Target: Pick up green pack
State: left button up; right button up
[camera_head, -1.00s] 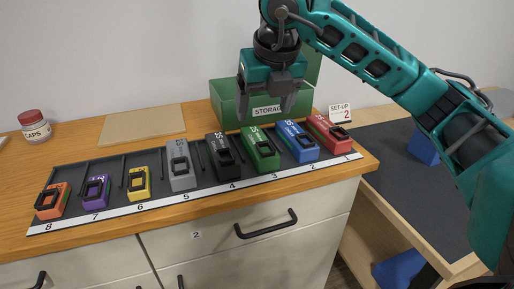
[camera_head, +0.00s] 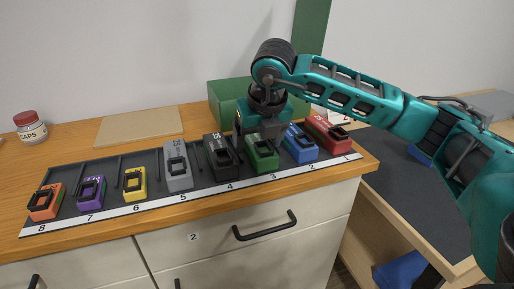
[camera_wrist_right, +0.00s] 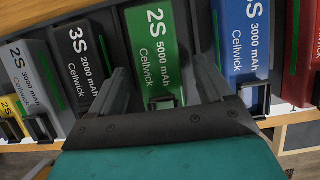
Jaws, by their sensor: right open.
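The green pack (camera_head: 262,158) stands in slot 3 of the numbered rack; its far part is hidden behind my right gripper in the head view. In the right wrist view the green pack (camera_wrist_right: 152,50) shows a "2S 5000 mAh Cellwick" label and a dark handle at its near end. My right gripper (camera_head: 261,142) is low over the pack, pointing down. In the wrist view its open fingers (camera_wrist_right: 160,85) lie one on each side of the green pack, with nothing visibly clamped. My left gripper is not in view.
A black pack (camera_head: 219,157) and a blue pack (camera_head: 300,145) stand close on either side. A red pack (camera_head: 328,135), grey pack (camera_head: 178,168) and several smaller packs fill other slots. A green storage box (camera_head: 222,98) is behind. A caps jar (camera_head: 31,127) stands far left.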

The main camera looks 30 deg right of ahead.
jog(key=shift+c, duration=0.4)
jog(key=c, duration=1.2)
jog(key=shift+r, duration=0.1)
jog(key=shift+c, duration=0.5)
